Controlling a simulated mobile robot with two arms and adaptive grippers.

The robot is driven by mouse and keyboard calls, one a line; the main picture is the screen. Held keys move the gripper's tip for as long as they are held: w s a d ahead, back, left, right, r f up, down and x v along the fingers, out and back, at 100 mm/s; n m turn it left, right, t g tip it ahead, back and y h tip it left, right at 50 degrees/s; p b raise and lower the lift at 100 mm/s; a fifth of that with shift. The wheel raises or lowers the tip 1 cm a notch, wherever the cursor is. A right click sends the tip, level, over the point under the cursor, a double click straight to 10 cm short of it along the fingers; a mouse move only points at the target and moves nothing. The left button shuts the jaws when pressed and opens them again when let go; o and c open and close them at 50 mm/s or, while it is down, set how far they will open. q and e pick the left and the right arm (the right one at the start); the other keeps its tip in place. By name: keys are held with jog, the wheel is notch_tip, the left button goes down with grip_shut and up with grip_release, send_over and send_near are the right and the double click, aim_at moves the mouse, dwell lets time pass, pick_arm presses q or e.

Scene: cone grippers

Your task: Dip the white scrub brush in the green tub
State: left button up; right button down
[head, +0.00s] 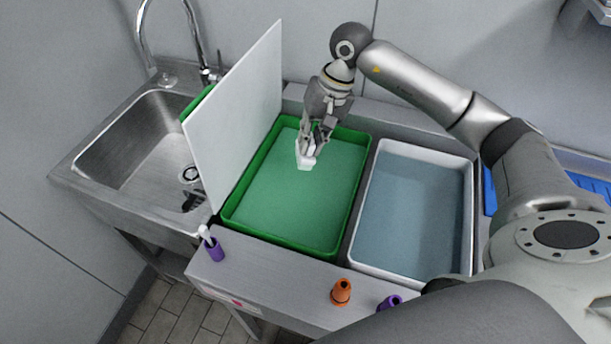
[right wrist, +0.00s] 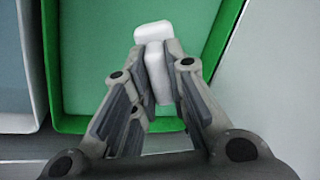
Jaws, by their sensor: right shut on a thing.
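The white scrub brush (head: 306,162) is held by my right gripper (head: 309,145) over the green tub (head: 234,237). In the right wrist view the brush (right wrist: 158,68) sits between the two fingers of my right gripper (right wrist: 158,85), and its wider white end points away from the fingers. The green tub (right wrist: 77,124) is behind it and holds a green-looking liquid. The brush's lower end is over the liquid's area; I cannot tell whether it touches the surface. My left gripper is not in view.
A white tub (head: 459,165) with bluish liquid stands right of the green tub. A white upright panel (head: 238,105) divides it from the steel sink (head: 126,140). A purple holder (head: 213,249) with a white-topped item, an orange holder (head: 341,292) and another purple one (head: 390,303) line the front edge.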

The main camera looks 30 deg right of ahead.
jog(key=shift+r, duration=0.15)
jog(key=shift+r+p, duration=0.7)
jog(key=shift+r, duration=1.2)
